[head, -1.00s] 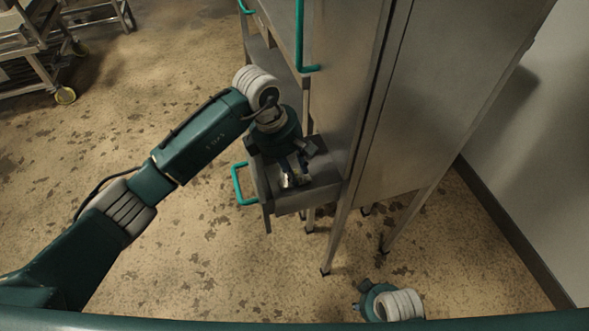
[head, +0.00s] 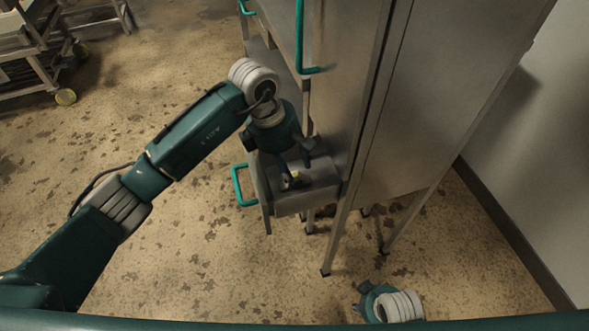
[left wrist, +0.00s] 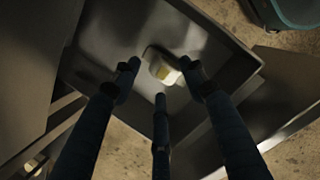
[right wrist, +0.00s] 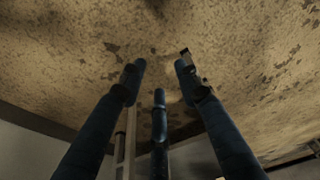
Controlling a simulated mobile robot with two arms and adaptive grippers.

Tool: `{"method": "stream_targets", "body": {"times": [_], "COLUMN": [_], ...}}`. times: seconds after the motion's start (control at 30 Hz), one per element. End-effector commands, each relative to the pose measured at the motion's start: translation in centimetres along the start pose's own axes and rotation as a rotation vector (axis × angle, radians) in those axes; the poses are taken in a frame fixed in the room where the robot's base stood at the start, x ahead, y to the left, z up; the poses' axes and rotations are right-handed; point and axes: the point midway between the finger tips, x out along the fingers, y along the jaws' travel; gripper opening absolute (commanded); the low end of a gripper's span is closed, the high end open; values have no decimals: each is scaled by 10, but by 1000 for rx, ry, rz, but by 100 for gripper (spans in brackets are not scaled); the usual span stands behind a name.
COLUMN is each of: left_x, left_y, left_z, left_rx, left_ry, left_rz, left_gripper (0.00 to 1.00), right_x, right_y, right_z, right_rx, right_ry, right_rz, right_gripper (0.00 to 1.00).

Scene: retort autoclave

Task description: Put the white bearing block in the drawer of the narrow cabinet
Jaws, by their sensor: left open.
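The narrow cabinet (head: 338,95) is tall grey metal on legs. Its low drawer (head: 312,201) is pulled out and has a teal handle (head: 238,186). In the left wrist view the white bearing block (left wrist: 162,66), with a yellowish patch, lies inside the drawer (left wrist: 105,35). My left gripper (head: 296,168) is over the drawer, and its spread fingers (left wrist: 160,80) are around or just above the block; contact cannot be told. In the head view the block is mostly hidden by the gripper. My right gripper (right wrist: 160,80) is spread and empty over the floor.
A wider cabinet side (head: 450,90) stands right of the narrow cabinet, near a pale wall (head: 550,150). A wheeled cart (head: 30,65) is at the far left. The speckled floor (head: 190,270) left of the drawer is clear.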

Motion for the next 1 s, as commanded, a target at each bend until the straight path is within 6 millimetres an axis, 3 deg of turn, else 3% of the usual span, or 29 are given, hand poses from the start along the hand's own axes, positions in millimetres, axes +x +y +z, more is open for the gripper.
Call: {"method": "stream_targets", "body": {"times": [0.2, 0.4, 0.6, 1.0], "left_x": [-51, -86, -99, -100], "left_y": [1, 1, 0, 0], "left_z": [-1, 0, 0, 0], "left_rx": [2, 1, 1, 1], "left_ry": [2, 1, 1, 0], "left_rz": [4, 3, 0, -1], "left_gripper": [43, 43, 43, 43], "right_x": [19, 28, 31, 32], "right_y": [1, -1, -1, -2], "right_z": [14, 21, 24, 25], "right_rx": [-4, -4, -5, -5], "right_ry": [-22, -28, -30, -31], "right_rz": [1, -1, -2, -2], "right_gripper": [33, 33, 33, 33]}}
